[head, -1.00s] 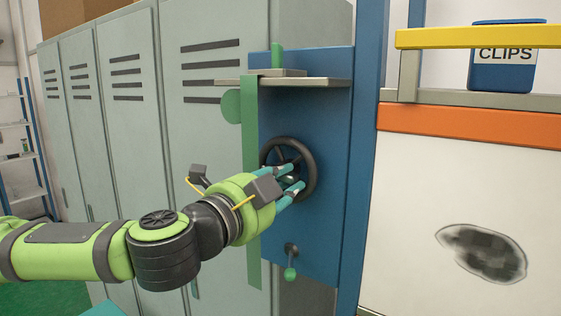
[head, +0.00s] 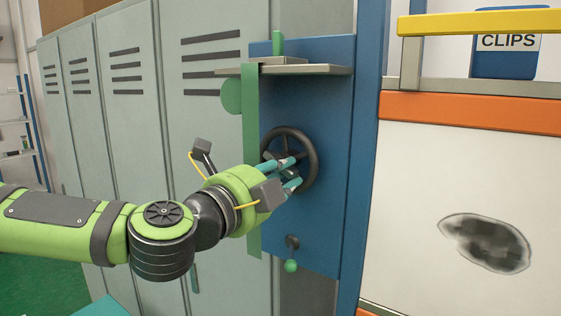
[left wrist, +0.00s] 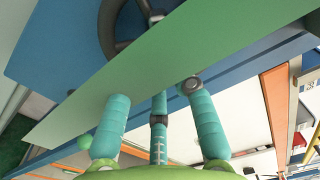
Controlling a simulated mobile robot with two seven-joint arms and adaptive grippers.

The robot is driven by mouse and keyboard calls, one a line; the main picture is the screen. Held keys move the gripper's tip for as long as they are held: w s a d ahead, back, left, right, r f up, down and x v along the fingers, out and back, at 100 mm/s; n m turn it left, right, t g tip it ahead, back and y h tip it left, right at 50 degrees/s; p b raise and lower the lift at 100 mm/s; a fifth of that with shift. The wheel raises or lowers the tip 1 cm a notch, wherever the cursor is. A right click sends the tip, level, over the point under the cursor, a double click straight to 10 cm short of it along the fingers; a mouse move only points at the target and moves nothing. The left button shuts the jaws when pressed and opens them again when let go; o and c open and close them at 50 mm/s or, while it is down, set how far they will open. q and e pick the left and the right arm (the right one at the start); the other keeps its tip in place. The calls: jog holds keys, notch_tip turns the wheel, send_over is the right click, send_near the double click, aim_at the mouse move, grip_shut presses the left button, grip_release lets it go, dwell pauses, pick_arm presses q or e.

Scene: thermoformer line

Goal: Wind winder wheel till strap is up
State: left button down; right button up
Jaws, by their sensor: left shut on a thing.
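The dark winder wheel (head: 314,155) is mounted on an upright blue panel (head: 330,90). Its rim also shows in the left wrist view (left wrist: 106,30). My left gripper (head: 296,171) is at the wheel, its teal fingers shut on it; the exact contact is partly hidden. The left gripper's fingers also show in the left wrist view (left wrist: 158,95). The flat green strap (head: 251,130) hangs from the grey bracket at the panel's top, down along the panel's left edge. Its lower end is below my gripper, near the panel's bottom. The strap crosses the wrist view (left wrist: 110,80). My right gripper is not in view.
A grey bracket (head: 310,69) juts out above the wheel. A small lever with a green ball (head: 291,266) sits below it. Grey lockers (head: 205,140) stand to the left. At right, a blue CLIPS bin (head: 505,60) sits on a shelf behind a yellow rail (head: 475,21).

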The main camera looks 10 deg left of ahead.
pick_arm(q)
jog(key=shift+w+a+f+m+b, duration=0.2)
jog(key=shift+f+m+b, duration=0.1)
jog(key=shift+f+b, duration=0.2)
jog(key=shift+w+a+f+m+b, duration=0.1)
jog(key=shift+a+f+m+b, duration=0.1)
jog(key=shift+f+m+b, duration=0.25)
jog(key=shift+m+b, duration=1.05)
jog(key=shift+b, duration=0.85)
jog(key=c, duration=1)
grip_release()
jog(key=shift+o, duration=0.2)
jog(key=shift+w+a+f, duration=0.1)
jog(key=shift+w+a, duration=0.1)
jog(key=shift+a, duration=0.1)
jog(key=shift+r, duration=0.3)
